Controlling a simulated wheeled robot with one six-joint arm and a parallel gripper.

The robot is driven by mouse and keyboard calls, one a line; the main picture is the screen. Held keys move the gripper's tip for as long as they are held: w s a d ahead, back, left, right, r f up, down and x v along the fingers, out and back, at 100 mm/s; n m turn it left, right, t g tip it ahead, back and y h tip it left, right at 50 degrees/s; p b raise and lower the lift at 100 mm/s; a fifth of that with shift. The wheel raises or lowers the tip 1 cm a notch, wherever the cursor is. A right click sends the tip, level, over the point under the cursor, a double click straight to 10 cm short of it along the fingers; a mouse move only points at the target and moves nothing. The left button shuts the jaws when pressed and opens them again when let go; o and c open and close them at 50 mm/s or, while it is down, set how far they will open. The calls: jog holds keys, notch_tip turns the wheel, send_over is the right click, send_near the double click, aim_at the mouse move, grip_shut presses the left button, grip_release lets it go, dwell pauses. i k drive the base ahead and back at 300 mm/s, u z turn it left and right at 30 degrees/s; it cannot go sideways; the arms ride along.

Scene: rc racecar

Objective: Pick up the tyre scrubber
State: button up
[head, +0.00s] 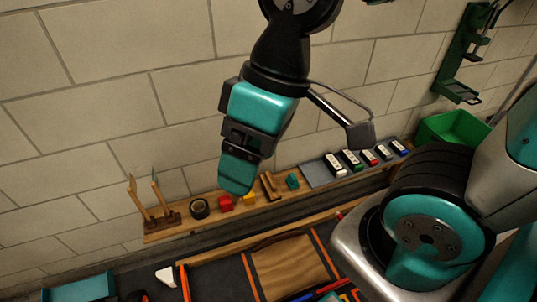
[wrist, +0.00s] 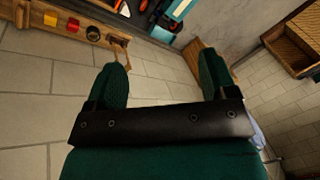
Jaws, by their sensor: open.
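My gripper (head: 237,172) hangs in front of the block wall, above the wooden shelf, its teal fingers pointing down in the head view. In the wrist view its two dark green fingers (wrist: 162,78) are spread apart with nothing between them. I cannot tell for sure which object is the tyre scrubber. A small wooden, angled piece (head: 269,187) stands on the shelf just right of my fingertips in the picture. A holder with two upright wooden-handled tools (head: 154,202) is at the shelf's left end.
The narrow shelf (head: 178,230) also carries a black roll (head: 200,208), a red block (head: 225,203), a yellow block (head: 249,199), a teal piece (head: 292,181) and several white-topped items. A green bin (head: 452,128) is at right. A wooden-framed tray (head: 215,252) lies below.

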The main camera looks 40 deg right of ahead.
aim_at(291, 181)
jog(key=u, duration=0.05)
jog(key=k, duration=1.1)
jog(key=z, duration=0.95)
jog(key=i, duration=1.1)
jog(key=u, duration=0.8)
